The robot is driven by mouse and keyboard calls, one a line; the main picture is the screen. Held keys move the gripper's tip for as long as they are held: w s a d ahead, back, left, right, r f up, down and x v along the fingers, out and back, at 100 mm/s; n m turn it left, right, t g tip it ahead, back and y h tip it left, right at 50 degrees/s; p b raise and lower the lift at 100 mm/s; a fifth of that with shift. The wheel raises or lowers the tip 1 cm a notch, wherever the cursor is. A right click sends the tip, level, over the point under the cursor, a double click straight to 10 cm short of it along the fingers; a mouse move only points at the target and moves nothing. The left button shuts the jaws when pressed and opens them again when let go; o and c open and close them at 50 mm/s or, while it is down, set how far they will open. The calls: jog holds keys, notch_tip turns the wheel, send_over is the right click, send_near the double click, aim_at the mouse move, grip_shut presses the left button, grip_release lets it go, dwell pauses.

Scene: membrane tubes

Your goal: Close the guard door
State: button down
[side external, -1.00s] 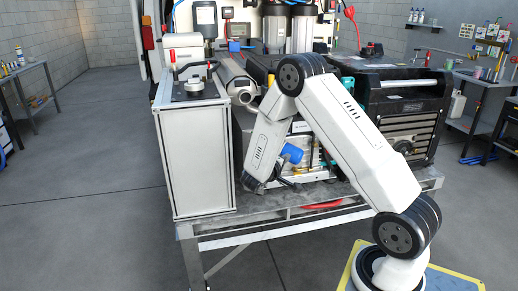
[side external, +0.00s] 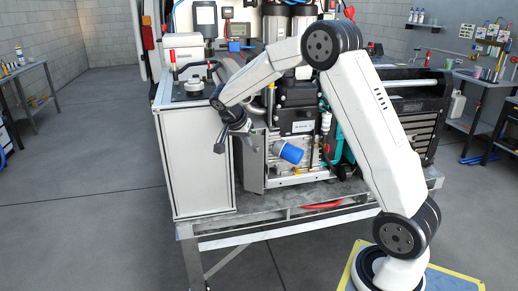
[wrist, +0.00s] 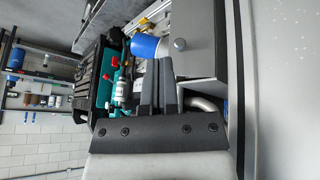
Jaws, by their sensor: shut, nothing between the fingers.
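A grey panel that looks like the guard door (side external: 252,165) stands upright and nearly edge-on in the side view, between the white cabinet and the engine. It stands swung out, with the engine front uncovered. In the wrist view the panel (wrist: 202,40) fills the upper middle right, with a round knob (wrist: 180,44) near its left edge. My gripper (side external: 222,146) is shut and empty, near the panel's upper left, beside the cabinet. In the wrist view my gripper's fingers (wrist: 158,66) lie together, just left of the panel. Whether they touch it I cannot tell.
The white cabinet (side external: 195,165) stands close on the left, with a dark-handled device (side external: 194,88) on top.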

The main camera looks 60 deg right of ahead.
jog(key=shift+w+a+r+m+t+y, duration=0.2)
jog(key=shift+w+a+r+t+y, duration=0.1)
jog(key=shift+w+a+r, duration=0.15)
jog(key=shift+w+a+r+m+t+y, duration=0.2)
jog(key=shift+w+a+r+t, duration=0.1)
jog(key=shift+w+r, duration=0.25)
jog(key=shift+f, duration=0.1)
jog(key=d+f, duration=0.8)
jog(key=shift+w+f, duration=0.2)
jog(key=shift+f, duration=0.15)
